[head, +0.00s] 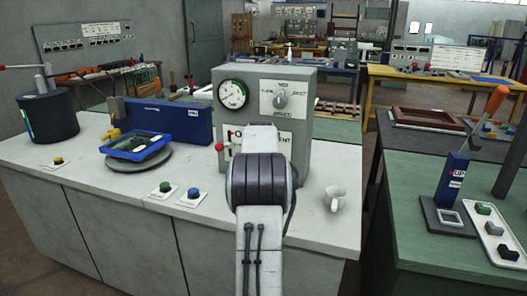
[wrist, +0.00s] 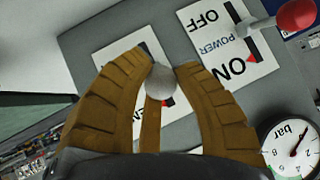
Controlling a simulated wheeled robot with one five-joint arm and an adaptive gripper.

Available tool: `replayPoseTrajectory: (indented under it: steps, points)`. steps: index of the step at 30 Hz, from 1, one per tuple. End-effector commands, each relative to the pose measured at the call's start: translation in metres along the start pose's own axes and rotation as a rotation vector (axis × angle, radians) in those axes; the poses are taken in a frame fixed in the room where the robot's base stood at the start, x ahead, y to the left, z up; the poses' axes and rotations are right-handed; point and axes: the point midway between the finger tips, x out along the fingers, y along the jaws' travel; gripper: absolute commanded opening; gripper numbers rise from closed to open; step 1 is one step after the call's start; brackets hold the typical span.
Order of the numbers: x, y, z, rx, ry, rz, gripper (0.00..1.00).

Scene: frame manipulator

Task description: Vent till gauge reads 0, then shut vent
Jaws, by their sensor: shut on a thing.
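The grey panel box (head: 310,120) stands on the white bench. Its round gauge (head: 232,94) shows a dark needle on a white dial. The gauge also shows, rotated, in the wrist view (wrist: 284,155); I cannot read its value. The vent placard (wrist: 128,75) is partly covered by my gripper. My gripper (wrist: 164,72) has its brown fingers closed around the pale grey ball knob (wrist: 161,84) in front of that placard. In the head view my arm hides the fingers and the knob. Which end of its travel the vent is at cannot be told.
A red-knobbed power lever (wrist: 297,15) beside an on/off placard (wrist: 233,45) is close by. A selector dial (head: 280,101) is on the box's upper right.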

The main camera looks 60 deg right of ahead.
Motion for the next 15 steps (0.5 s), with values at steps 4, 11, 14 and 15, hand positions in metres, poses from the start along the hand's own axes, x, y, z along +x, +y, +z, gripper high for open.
replayPoseTrajectory:
  steps: [4,11,14,15]
  points:
    - [-0.0005,0.0003,-0.0008,0.001,0.002,0.0,0.0]
    - [-0.0005,0.0003,-0.0012,0.001,0.003,0.0,0.32]
    - [-0.0005,0.0003,-0.0012,0.0,0.003,0.0,0.41]
    - [-0.0004,0.0003,-0.0011,0.0,0.003,0.0,0.44]
